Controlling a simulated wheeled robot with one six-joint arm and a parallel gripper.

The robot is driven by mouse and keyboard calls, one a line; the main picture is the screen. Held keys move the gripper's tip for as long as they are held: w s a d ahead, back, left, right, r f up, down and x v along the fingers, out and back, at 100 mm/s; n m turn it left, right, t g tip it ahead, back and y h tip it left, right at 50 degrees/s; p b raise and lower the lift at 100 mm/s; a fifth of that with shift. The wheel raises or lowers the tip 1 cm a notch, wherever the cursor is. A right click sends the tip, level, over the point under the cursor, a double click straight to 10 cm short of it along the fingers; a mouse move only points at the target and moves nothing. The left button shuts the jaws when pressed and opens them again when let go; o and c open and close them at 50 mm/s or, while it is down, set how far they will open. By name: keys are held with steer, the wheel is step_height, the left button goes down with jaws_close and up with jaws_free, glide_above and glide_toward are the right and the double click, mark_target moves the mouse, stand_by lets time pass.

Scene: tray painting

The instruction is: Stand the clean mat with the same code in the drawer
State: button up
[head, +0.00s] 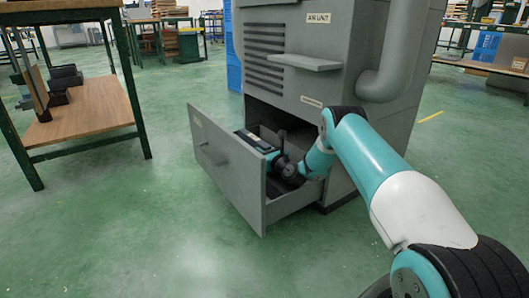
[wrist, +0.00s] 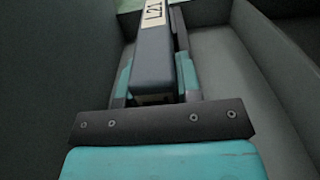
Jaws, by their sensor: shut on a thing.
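The grey drawer (head: 228,178) of the cabinet stands pulled open in the head view. My gripper (wrist: 155,55) is down inside it, and its fingers are shut on a dark grey mat (wrist: 152,68). The mat stands on edge between the fingers, with a pale label that seems to read "L21", perhaps cut off at the top. In the wrist view a drawer wall (wrist: 245,85) runs along the right. The mat's lower edge is hidden, so I cannot tell whether it touches the drawer floor. In the head view my wrist covers much of the drawer inside.
The grey cabinet (head: 345,60) marked "AIR UNIT" rises behind the drawer, with a small shelf (head: 304,62) above it. A wooden table (head: 85,118) with dark items stands at the left. The green floor in front of the drawer is clear.

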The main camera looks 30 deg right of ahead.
steer(key=shift+f, duration=0.45)
stand_by(0.3)
steer(key=o, duration=1.1)
steer(key=shift+c, duration=0.2)
steer(key=shift+s, duration=0.1)
steer(key=s+p, duration=0.4)
steer(key=s, duration=0.3)
steer(key=shift+s+d+r, duration=0.1)
steer(key=shift+d, duration=0.05)
step_height(320, 180, up, 7)
steer(key=p, duration=0.6)
